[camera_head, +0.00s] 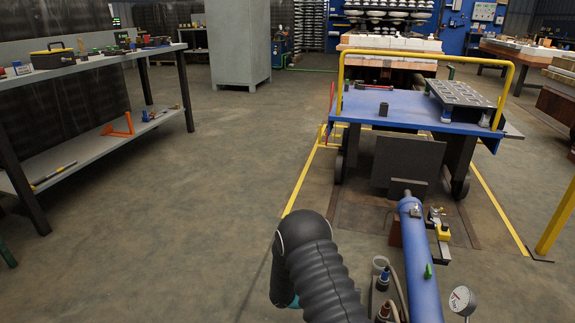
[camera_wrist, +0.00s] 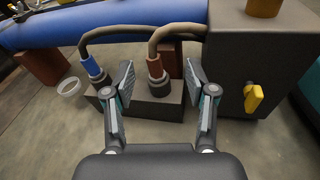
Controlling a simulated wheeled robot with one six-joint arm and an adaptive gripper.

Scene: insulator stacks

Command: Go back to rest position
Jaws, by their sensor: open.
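My gripper (camera_wrist: 160,92) is open in the wrist view, its two fingers apart with nothing held between them. Beyond the fingers stand two hose connectors on a dark block: a blue one (camera_wrist: 93,68) at the left finger and a reddish-brown one (camera_wrist: 156,70) seen between the fingers. I cannot tell how far they are from the fingertips. In the head view my black ribbed arm (camera_head: 318,265) shows at the bottom middle; my gripper is hidden there. The two connectors also show right of the arm, beside the blue cylinder (camera_head: 420,265).
A blue cart (camera_head: 400,108) with a yellow rail (camera_head: 425,54) stands ahead. A pressure gauge (camera_head: 462,300) is at the lower right. A yellow lever (camera_wrist: 253,98) sits on a dark box. A workbench (camera_head: 85,62) is at left. The floor between (camera_head: 220,170) is clear.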

